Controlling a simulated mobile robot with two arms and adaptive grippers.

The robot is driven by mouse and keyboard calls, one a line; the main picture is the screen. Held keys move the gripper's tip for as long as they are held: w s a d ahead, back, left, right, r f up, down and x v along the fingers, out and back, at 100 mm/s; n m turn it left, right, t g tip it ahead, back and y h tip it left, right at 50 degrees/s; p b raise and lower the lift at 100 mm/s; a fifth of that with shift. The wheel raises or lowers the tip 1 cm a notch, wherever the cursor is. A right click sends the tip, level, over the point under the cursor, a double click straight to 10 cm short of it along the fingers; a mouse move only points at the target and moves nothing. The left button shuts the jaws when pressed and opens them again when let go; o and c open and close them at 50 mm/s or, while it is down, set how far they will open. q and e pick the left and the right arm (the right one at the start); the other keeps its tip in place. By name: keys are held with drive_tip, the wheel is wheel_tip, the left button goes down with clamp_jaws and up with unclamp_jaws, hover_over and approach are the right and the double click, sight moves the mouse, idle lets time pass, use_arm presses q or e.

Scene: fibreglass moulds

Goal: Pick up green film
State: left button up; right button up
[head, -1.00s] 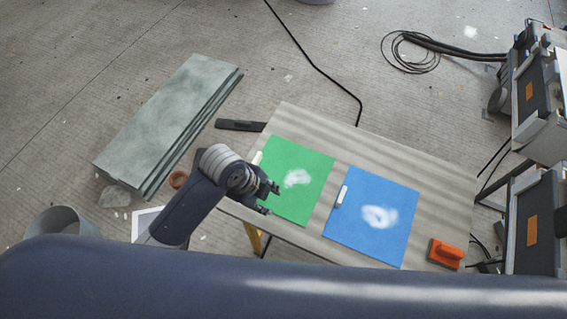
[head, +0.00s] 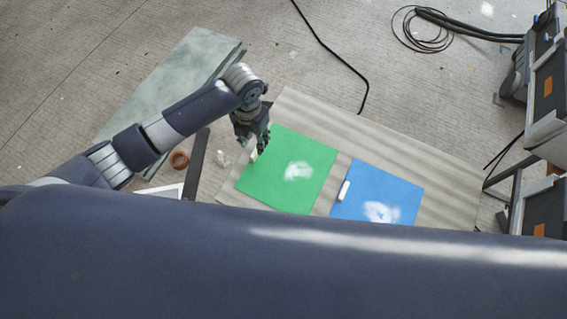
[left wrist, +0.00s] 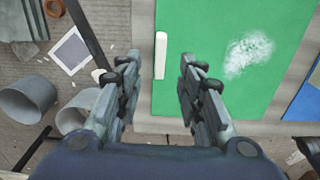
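The green film (head: 288,172) lies flat on the table, with a white powdery patch on it and a small white tab at its left edge. The film also shows in the left wrist view (left wrist: 215,85), with the white tab (left wrist: 161,55) upright in the picture. My left gripper (head: 262,145) is above the film's upper left edge, pointing down. In the left wrist view its fingers (left wrist: 157,70) are apart and empty, with the tab showing between and beyond them. I cannot tell the height above the film. My right gripper is not in view.
A blue film (head: 385,192) with a white tab and powder lies right of the green one on the table (head: 440,160). A grey-green slab (head: 165,85) lies on the floor at left. Equipment cases stand at far right. A black cable crosses the floor behind.

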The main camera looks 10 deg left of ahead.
use_arm(q)
drive_tip(key=shift+f+p, duration=0.6)
drive_tip(key=shift+f, duration=2.7)
drive_tip(key=shift+w, duration=0.1)
clamp_jaws()
